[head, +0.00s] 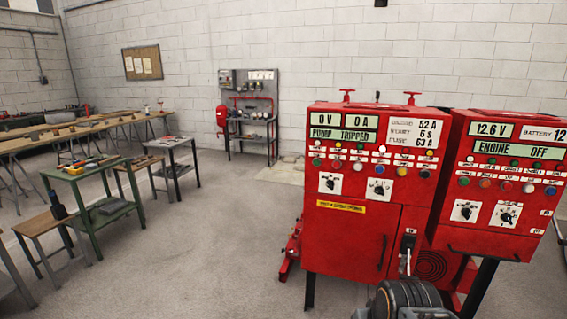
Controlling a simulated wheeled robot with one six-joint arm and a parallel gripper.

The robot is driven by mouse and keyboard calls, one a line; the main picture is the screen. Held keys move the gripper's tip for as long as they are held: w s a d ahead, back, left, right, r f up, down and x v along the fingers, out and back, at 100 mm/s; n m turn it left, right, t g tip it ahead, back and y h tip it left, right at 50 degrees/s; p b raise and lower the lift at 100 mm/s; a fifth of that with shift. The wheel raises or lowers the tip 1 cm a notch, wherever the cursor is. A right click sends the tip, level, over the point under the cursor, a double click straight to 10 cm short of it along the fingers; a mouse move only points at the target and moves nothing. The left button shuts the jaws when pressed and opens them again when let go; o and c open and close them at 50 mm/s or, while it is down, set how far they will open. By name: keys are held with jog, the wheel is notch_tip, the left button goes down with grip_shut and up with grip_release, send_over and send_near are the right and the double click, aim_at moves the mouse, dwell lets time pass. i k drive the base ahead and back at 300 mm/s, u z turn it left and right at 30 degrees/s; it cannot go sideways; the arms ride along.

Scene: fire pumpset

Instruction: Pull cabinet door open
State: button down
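The red pump control cabinet (316,117) stands at the right in the head view, with the words PUMP TRIPPED on its display. Its lower front door (345,238) looks shut, flush with the frame. A dark vertical handle (383,252) is on the door's right side. A dark grey rounded part of my arm shows at the bottom edge, in front of and below the cabinet, apart from the handle in the picture. I cannot make out my gripper's fingertips, so whether it is open or shut is unclear.
A second red cabinet (485,225), reading ENGINE OFF, stands close on the right. A black switch box (408,242) sits right of the door. Red pipework (291,245) is at the cabinet's left foot. Open floor (210,265) lies left, before a green tool table (85,166).

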aim_at(348, 237)
jog(key=k, duration=0.6)
jog(key=u, duration=0.45)
jog(key=i, duration=1.6)
jog(key=z, duration=0.8)
